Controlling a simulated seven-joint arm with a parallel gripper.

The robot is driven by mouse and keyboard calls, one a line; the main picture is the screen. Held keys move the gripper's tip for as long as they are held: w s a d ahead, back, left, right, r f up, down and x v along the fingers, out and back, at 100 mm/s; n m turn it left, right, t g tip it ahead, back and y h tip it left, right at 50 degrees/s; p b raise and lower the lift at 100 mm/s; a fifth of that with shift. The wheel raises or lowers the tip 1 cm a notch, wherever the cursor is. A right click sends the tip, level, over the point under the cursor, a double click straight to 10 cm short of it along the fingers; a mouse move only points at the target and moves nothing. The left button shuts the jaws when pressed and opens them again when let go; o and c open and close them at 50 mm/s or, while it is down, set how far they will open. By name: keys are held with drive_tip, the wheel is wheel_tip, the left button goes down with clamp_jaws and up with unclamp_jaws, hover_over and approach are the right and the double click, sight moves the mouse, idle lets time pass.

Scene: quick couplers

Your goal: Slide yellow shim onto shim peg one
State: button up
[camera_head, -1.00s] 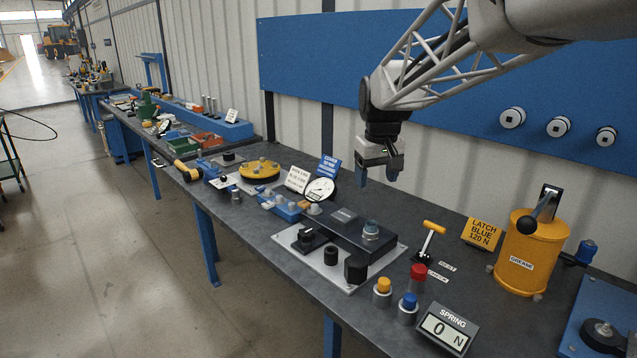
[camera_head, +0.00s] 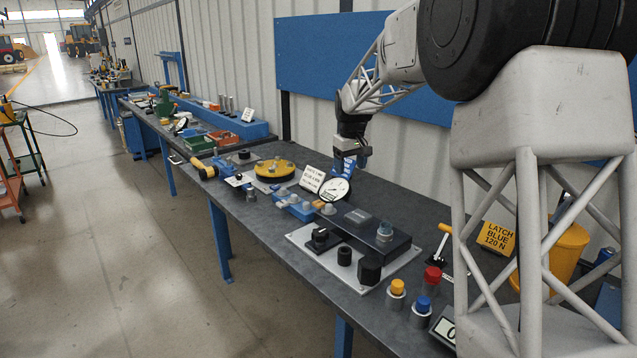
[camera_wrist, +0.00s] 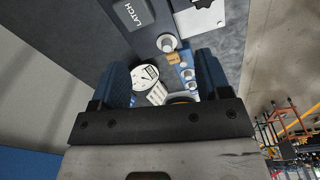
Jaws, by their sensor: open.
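I cannot pick out the yellow shim or a marked shim peg one for certain at this size. Several upright silver pegs (camera_head: 226,104) stand on the long blue base far down the bench, beside a white sign. Small red (camera_head: 222,138) and green (camera_head: 200,145) trays lie in front of them, contents too small to tell. My gripper (camera_head: 350,165) is open and hangs above the bench behind the round white gauge (camera_head: 335,189). In the wrist view my open fingers (camera_wrist: 163,65) have the gauge (camera_wrist: 146,78) below and between them, and nothing is held.
A yellow disc with bolts (camera_head: 275,170) and a blue block with several small pegs (camera_head: 293,206) are near my gripper. Bare bench (camera_head: 240,215) shows along the front edge.

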sight(319, 203)
drive_tip(key=w+a+f, duration=0.3)
drive_tip(key=w+f, duration=0.1)
drive_tip(key=w, duration=0.1)
drive_tip(key=w+a+f+n, duration=0.1)
drive_tip(key=w+a+f, duration=0.3)
drive_tip(key=w+f, duration=0.1)
drive_tip(key=w+a+f+n, duration=0.1)
drive_tip(key=w+a+f, duration=0.3)
drive_tip(key=w, duration=0.2)
drive_tip(key=shift+w+f+g, duration=0.2)
drive_tip(key=shift+f+g, duration=0.2)
drive_tip(key=shift+d+f, duration=0.1)
drive_tip(key=shift+f, duration=0.05)
drive_tip(key=shift+f, duration=3.7)
drive_tip(key=c, duration=1.1)
drive_tip(key=shift+r, duration=0.45)
drive_tip(key=shift+r, duration=0.7)
